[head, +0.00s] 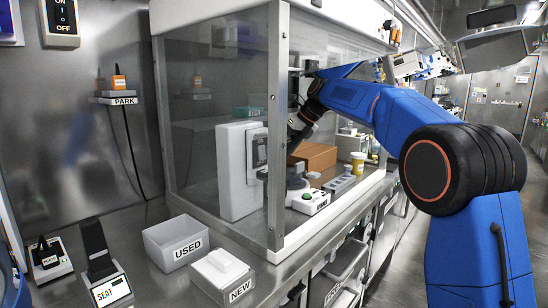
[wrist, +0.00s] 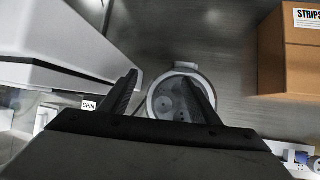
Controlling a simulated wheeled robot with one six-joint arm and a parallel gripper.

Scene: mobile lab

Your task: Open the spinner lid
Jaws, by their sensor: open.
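The spinner (wrist: 168,106) shows in the wrist view as a round grey body with a pale rim and dark round spots inside. A small grey tab (wrist: 186,66) stands out at its far edge. I cannot tell whether a clear lid covers it. My gripper (wrist: 160,78) is open and empty, its two dark fingers reaching over the spinner, one at its left side and one over its right part. The fingers hide part of it. In the head view the grey spinner (head: 297,183) stands inside the glass hood, below my arm, partly hidden.
A white boxy device (head: 237,172) stands close on the left inside the hood. A brown box (head: 314,155) stands behind on the right. A white unit with a green button (head: 311,202) sits in front. The hood's glass front and post (head: 277,130) enclose the space.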

